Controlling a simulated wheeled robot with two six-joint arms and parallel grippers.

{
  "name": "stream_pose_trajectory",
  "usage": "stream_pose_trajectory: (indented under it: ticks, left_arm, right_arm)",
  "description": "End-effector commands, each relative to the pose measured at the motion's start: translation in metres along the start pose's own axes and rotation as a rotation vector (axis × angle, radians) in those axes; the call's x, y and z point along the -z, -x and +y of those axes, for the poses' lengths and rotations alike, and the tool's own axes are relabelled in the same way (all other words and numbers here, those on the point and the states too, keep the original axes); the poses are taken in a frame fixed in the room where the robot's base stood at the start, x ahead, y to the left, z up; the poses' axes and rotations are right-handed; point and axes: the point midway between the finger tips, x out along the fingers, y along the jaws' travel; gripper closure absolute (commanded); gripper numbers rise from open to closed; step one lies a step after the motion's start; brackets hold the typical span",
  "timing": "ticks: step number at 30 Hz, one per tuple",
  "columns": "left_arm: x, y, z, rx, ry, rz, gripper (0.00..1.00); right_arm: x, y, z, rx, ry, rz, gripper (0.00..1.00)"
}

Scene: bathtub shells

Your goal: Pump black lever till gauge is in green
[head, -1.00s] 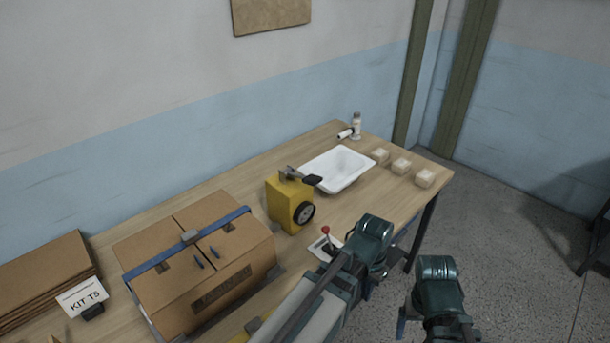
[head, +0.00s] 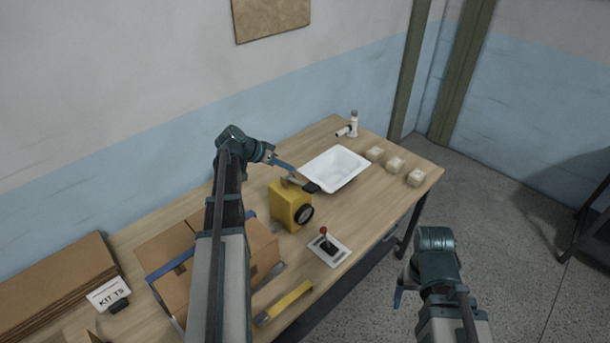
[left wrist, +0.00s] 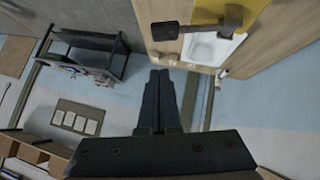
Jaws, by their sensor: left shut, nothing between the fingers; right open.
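The yellow pump box (head: 290,203) stands on the workbench, with its round dark-rimmed gauge (head: 304,213) on the front right face. The dial is too small and oblique to read. The black lever (head: 309,186) sticks out from the top of the box toward the white tub. The lever also shows at the top of the left wrist view (left wrist: 166,30). My left gripper (head: 290,167) is shut and empty, just behind and above the lever, seemingly apart from it. Its closed fingers (left wrist: 160,78) show in the left wrist view. My right gripper (head: 399,297) is open, off the bench's front side.
A white tub (head: 335,168) lies right of the pump. A red-knobbed stick on a plate (head: 328,248) sits in front. A cardboard box (head: 262,250) is partly hidden by my left arm. Several pale blocks (head: 395,165) and a white bottle (head: 353,123) stand at the far end.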

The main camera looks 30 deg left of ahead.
Motion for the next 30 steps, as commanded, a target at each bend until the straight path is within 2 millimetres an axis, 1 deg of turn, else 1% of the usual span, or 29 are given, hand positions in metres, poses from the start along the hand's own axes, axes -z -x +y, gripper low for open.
stream_pose_trajectory:
  ticks: [1, 5, 14, 17, 20, 30]
  left_arm:
    - [0.004, 0.007, -0.006, 0.005, 0.0, 0.012, 1.0]
    - [0.005, 0.012, -0.012, 0.009, -0.003, 0.027, 1.0]
    - [0.004, 0.011, -0.011, 0.009, -0.003, 0.027, 1.0]
    - [0.004, 0.005, -0.012, 0.008, -0.004, 0.026, 1.0]
    - [0.002, -0.008, -0.013, 0.007, -0.005, 0.025, 1.0]
    - [0.003, -0.079, -0.015, 0.007, -0.005, 0.026, 1.0]
  right_arm:
    - [0.0, 0.004, 0.0, 0.0, 0.0, 0.0, 0.11]
    - [0.0, 0.005, 0.001, 0.0, -0.001, 0.0, 0.11]
    - [0.0, 0.004, 0.0, 0.0, -0.001, 0.0, 0.11]
    - [0.0, -0.001, 0.0, 0.0, 0.001, 0.0, 0.11]
    - [0.001, -0.011, -0.001, -0.001, 0.005, 0.0, 0.11]
    - [0.004, -0.06, -0.005, -0.001, 0.006, 0.003, 0.11]
